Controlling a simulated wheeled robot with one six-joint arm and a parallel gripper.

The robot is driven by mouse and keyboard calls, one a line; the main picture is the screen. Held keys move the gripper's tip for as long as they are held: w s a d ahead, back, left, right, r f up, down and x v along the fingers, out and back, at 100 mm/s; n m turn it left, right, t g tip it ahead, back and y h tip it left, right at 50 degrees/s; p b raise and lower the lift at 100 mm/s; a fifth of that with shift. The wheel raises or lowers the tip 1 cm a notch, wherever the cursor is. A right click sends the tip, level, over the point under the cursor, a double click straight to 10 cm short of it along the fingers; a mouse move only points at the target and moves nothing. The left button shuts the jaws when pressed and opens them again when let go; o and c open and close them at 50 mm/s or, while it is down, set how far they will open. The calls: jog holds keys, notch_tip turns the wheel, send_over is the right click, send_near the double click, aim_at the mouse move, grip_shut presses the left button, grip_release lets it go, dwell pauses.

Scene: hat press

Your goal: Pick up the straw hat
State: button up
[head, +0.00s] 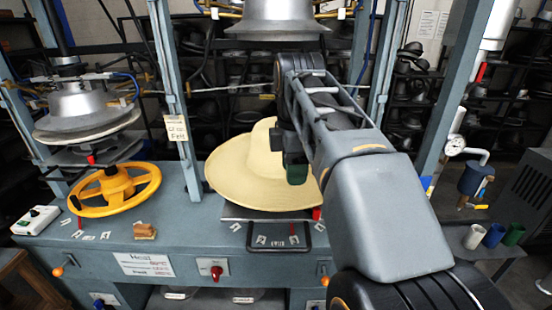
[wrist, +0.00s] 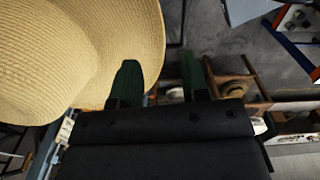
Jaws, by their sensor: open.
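The straw hat (head: 240,172) is pale yellow with a wide brim. It rests on the press table under the raised upper press head, its right part hidden behind my arm. My gripper (head: 296,172) is in front of the hat's right side in the head view. In the wrist view the hat (wrist: 80,50) fills the upper left. My gripper (wrist: 161,78) has its two green fingers apart there, with nothing clamped. The left finger overlaps the brim's edge and the right finger lies beyond it. I cannot tell whether they touch the brim.
The silver upper press head (head: 275,18) hangs above. A yellow handwheel (head: 115,188) and a second press (head: 85,110) stand left. Blue-grey uprights (head: 176,100) flank the hat. Several cups (head: 493,235) sit on a ledge at right. Dark shelves fill the back.

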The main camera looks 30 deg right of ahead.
aim_at(291, 203)
jog(key=shift+a+f, duration=0.1)
jog(key=shift+f, duration=4.6)
grip_shut()
